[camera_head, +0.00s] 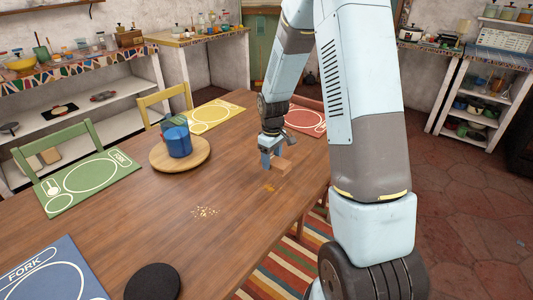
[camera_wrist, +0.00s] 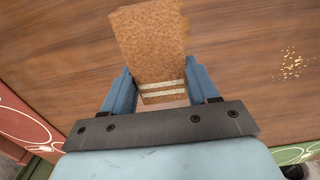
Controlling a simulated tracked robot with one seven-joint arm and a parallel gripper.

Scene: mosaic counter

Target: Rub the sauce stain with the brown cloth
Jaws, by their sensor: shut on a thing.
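The brown cloth (camera_wrist: 152,42) has two pale stripes near one end and is held between the blue fingers of my gripper (camera_wrist: 160,78) in the wrist view. In the head view, my gripper (camera_head: 271,157) points down over the wooden table, with the cloth (camera_head: 282,167) low at its fingers. I cannot tell whether the cloth touches the table. The sauce stain (camera_head: 269,187) is a small orange smear on the table, just in front of the cloth. In the wrist view, a small orange patch at the cloth's right edge may be part of it.
Crumbs (camera_head: 205,212) lie on the table left of the stain. A blue cup (camera_head: 177,141) stands on a round wooden board (camera_head: 160,163). A black round mat (camera_head: 152,283) lies near the front. A red placemat (camera_head: 305,120) is beyond my gripper. Bare wood surrounds the stain.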

